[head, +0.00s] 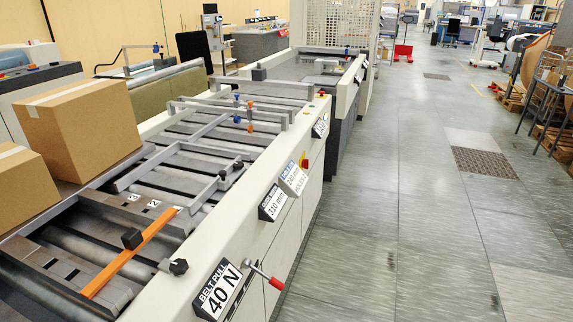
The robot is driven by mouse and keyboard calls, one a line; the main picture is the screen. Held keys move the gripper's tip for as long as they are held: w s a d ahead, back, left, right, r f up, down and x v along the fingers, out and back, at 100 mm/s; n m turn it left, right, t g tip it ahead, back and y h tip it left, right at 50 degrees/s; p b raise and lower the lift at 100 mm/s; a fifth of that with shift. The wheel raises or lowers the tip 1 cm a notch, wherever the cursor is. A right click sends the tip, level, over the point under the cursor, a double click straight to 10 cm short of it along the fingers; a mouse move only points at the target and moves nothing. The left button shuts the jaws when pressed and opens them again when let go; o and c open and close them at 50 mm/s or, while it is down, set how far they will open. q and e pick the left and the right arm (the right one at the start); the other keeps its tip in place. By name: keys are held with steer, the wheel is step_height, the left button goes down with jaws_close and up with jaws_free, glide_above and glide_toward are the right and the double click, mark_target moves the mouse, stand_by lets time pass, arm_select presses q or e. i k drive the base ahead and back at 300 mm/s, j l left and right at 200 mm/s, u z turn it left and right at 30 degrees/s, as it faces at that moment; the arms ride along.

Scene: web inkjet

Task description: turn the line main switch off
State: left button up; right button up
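A small red-and-yellow control (304,161) sits on the side of the long white machine, past the size signs; it looks like a rotary main switch, but it is too small to read its position. A red button (322,93) shows farther along the same machine's top edge. A lever with a red knob (275,282) sticks out beside the "BELT PULL 40 N" sign (219,290). No label naming the line main switch can be read. Neither of my grippers is in view.
The white machine (262,160) with rollers and an orange bar (130,253) fills the left and middle. Cardboard boxes (82,118) rest on its far side. The grey floor (400,200) to the right is clear. Pallets and a metal stand (548,105) line the right edge.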

mark_target(306, 163)
steer(key=i+l+u, duration=0.8)
steer(key=k+j, duration=0.05)
